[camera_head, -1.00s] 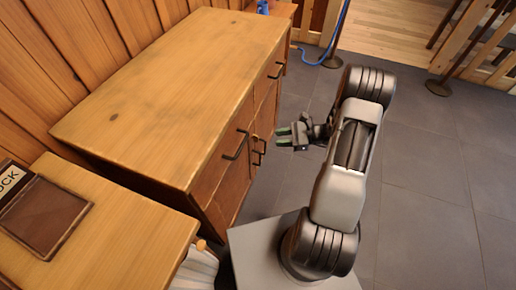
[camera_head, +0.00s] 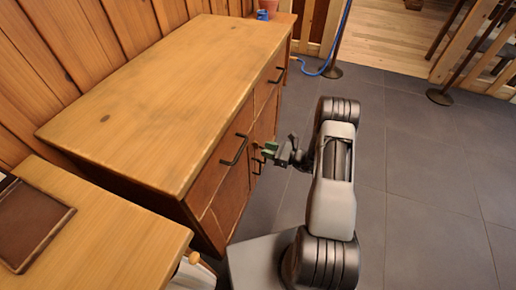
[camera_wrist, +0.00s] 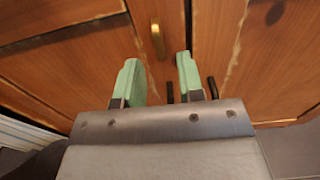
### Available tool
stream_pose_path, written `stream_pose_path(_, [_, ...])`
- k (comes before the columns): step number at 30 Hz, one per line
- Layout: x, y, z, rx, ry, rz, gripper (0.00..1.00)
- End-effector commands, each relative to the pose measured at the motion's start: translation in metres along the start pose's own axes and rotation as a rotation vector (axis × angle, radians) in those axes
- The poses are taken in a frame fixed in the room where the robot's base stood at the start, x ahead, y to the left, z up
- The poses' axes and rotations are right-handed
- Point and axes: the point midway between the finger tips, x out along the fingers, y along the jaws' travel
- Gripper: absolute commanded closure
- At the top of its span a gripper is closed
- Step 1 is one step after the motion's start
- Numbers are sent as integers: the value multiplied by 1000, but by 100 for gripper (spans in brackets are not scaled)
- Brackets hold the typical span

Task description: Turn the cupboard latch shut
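The cupboard (camera_head: 170,95) is a wooden cabinet with drawers and doors on its front. Its brass latch (camera_wrist: 157,38) shows in the wrist view on the left door, beside the dark gap between the two doors. The latch looks upright, along the gap and not across it. My gripper (camera_wrist: 158,62) is open and empty, its two green fingertips pointing at the door with the latch ahead between them. Whether they touch it I cannot tell. In the head view my gripper (camera_head: 270,151) is close to the cupboard front.
Two dark door handles (camera_wrist: 212,87) lie just below the fingertips in the wrist view. Black drawer handles (camera_head: 235,150) stick out from the front. A wooden counter (camera_head: 120,235) stands at the near left. The grey tiled floor (camera_head: 420,170) to the right is clear.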

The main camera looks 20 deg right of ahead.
Motion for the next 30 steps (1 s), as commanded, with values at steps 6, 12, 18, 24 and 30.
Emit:
stream_pose_path(6, [29, 1, -1, 0, 1, 3, 65])
stream_pose_path(12, [41, 0, 0, 0, 0, 1, 65])
stream_pose_path(18, [43, 0, 0, 0, 0, 0, 65])
stream_pose_path(24, [43, 0, 0, 0, 0, 0, 71])
stream_pose_path(30, [42, 0, 0, 0, 0, 0, 90])
